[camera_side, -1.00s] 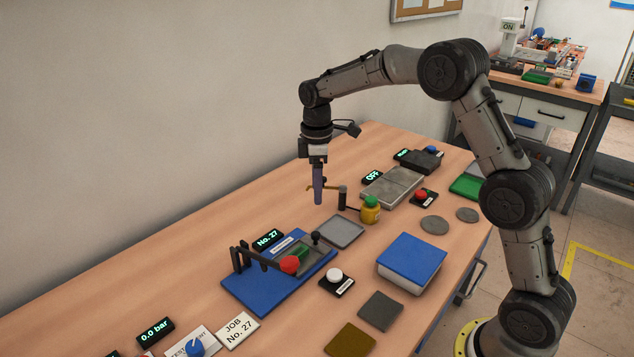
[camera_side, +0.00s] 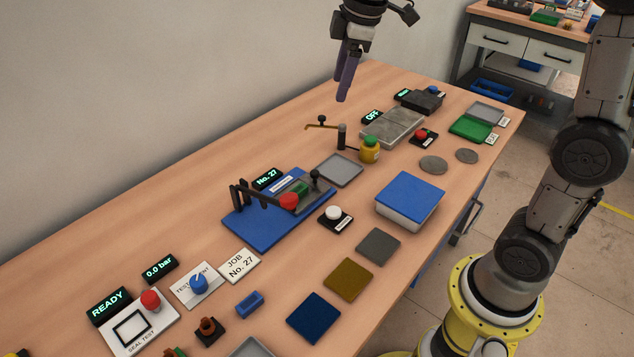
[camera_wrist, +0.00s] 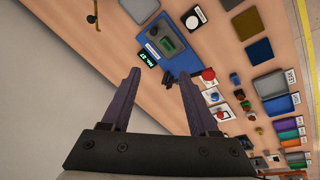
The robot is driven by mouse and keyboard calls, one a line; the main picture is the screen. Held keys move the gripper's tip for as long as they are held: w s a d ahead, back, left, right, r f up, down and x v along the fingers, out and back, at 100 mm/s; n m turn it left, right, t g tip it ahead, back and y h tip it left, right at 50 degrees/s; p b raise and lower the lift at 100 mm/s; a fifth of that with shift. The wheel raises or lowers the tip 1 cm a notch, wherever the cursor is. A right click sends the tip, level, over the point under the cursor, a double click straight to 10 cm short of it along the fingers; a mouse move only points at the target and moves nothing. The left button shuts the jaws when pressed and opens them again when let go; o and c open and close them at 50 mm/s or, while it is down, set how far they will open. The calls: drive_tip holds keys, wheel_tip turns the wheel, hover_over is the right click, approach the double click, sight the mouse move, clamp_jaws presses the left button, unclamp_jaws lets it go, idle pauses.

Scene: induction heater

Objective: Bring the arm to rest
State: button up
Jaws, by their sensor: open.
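My gripper (camera_side: 345,82) is raised high above the far part of the wooden bench (camera_side: 225,160), near the wall, with its fingers pointing down. In the wrist view the two purple fingers (camera_wrist: 157,95) stand wide apart with nothing between them. The gripper is clear of everything on the bench. The upper part of my arm is outside the side view.
Below are a grey metal block (camera_side: 393,127) with an OFF display (camera_side: 372,116) and a yellow container with a green top (camera_side: 370,150). A blue fixture (camera_side: 262,232), a blue-topped box (camera_side: 409,200) and a seal tester (camera_side: 137,328) stand nearer. The air around the gripper is free.

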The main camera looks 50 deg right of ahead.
drive_tip(key=s+a+m+t, duration=0.3)
drive_tip(key=s+m, duration=0.1)
drive_tip(key=s, duration=1.5)
drive_tip(key=s+f+m, duration=0.4)
drive_tip(key=f, duration=0.2)
drive_tip(key=shift+d+m+g, duration=0.15)
drive_tip(key=shift+m+g, duration=0.15)
drive_tip(key=shift+m, duration=0.1)
